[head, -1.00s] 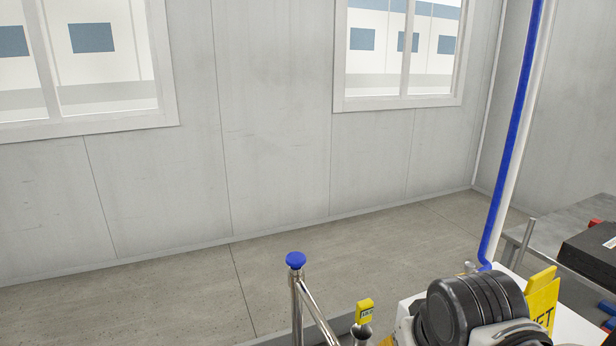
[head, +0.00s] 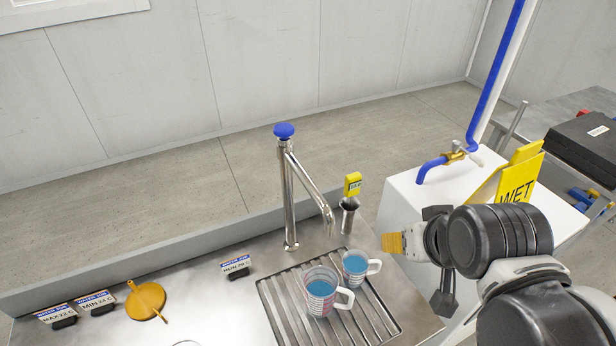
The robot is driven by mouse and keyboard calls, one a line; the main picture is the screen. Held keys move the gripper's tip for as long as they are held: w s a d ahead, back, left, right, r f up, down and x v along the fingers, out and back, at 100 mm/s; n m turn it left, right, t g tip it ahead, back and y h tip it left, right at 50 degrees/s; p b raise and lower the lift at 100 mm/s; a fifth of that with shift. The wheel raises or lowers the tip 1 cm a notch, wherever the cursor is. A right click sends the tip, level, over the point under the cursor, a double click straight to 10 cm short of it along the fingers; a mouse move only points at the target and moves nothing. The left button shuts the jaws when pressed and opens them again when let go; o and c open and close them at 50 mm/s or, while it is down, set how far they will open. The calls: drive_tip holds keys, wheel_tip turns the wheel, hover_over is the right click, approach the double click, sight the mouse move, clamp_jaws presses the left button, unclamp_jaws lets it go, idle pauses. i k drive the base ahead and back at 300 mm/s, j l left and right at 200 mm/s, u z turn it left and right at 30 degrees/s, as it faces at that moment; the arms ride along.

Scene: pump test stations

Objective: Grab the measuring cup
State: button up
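Two clear measuring cups stand upright on the slotted drain grate of the steel counter, both holding blue liquid and with white handles on the right. The nearer, larger cup (head: 321,293) has red markings. The smaller cup (head: 355,268) stands just behind it to the right. My gripper (head: 436,258) is to the right of both cups, apart from them. Its dark fingers look spread apart, with nothing visible held between them. The wrist partly hides the fingers.
A steel tap (head: 289,200) with a blue knob rises behind the grate. A small steel holder (head: 348,217) with a yellow tag stands near it. A yellow wet sign (head: 515,185) is on the white cabinet (head: 415,200). An orange lid (head: 146,300) and several labels lie left.

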sight(355, 264)
drive_tip(key=k+u, duration=0.15)
drive_tip(key=k, duration=0.85)
